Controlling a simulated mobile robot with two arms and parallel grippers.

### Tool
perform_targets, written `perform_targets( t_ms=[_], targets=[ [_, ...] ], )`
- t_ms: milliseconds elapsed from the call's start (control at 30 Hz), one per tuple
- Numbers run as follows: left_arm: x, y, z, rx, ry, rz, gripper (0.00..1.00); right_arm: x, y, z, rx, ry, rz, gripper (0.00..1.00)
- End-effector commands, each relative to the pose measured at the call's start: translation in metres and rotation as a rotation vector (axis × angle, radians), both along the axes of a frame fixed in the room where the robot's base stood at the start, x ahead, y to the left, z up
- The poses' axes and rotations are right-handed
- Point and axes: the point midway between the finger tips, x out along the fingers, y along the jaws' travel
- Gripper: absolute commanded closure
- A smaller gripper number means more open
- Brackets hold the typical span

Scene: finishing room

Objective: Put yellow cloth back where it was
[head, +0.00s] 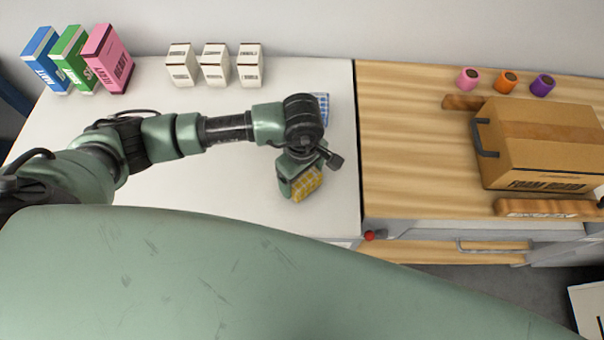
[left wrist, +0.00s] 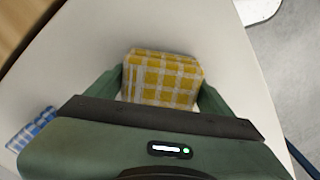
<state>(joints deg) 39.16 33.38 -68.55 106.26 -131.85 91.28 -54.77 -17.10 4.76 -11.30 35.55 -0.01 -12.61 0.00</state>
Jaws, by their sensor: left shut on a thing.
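The yellow cloth (head: 307,184) is a folded yellow and white checked block. My left gripper (head: 297,187) is shut on it over the white counter, near the right part of that counter. In the left wrist view the yellow cloth (left wrist: 162,78) sits between the two green fingers (left wrist: 160,92). I cannot tell whether the cloth touches the counter. A blue checked cloth (head: 320,106) lies on the white counter behind my left arm, partly hidden by it; it also shows in the left wrist view (left wrist: 33,128). My right gripper is not in view.
Blue, green and pink boxes (head: 108,60) and several small white cartons (head: 215,65) stand at the back of the white counter (head: 215,170). The wooden counter (head: 410,150) on the right bears a cardboard box (head: 545,140) and small pink, orange and purple rolls (head: 506,82).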

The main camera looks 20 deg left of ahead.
Motion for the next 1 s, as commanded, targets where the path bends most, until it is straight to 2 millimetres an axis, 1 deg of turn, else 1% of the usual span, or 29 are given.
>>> perform_targets(
  t_ms=[167,300,333,367,400,600,733,767,867,1000],
  targets=[
    [0.001,0.000,0.000,0.000,-0.001,0.000,0.56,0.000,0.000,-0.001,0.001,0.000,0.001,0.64],
    [0.001,0.000,-0.004,0.000,-0.002,0.000,0.56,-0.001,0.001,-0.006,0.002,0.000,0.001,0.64],
    [0.001,0.000,-0.002,0.000,-0.001,0.000,0.10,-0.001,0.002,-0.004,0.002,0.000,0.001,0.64],
    [0.001,0.000,-0.002,0.000,-0.001,0.000,0.02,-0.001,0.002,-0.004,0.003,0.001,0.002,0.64],
    [0.001,0.000,-0.002,0.000,-0.001,0.000,0.00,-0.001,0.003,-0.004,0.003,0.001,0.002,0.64],
    [0.001,0.000,-0.002,0.000,-0.001,0.000,0.00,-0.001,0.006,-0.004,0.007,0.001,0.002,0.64],
    [0.000,0.000,0.004,0.000,-0.001,0.000,0.00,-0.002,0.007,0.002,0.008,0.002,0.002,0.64],
    [0.002,0.000,0.005,-0.001,-0.004,0.000,0.00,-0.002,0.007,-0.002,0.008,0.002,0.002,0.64],
    [0.002,0.000,0.021,-0.002,-0.007,-0.001,0.00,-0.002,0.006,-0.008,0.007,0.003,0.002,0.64],
    [0.002,0.000,0.052,0.000,-0.009,-0.003,0.00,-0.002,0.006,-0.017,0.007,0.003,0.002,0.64]
  ],
)
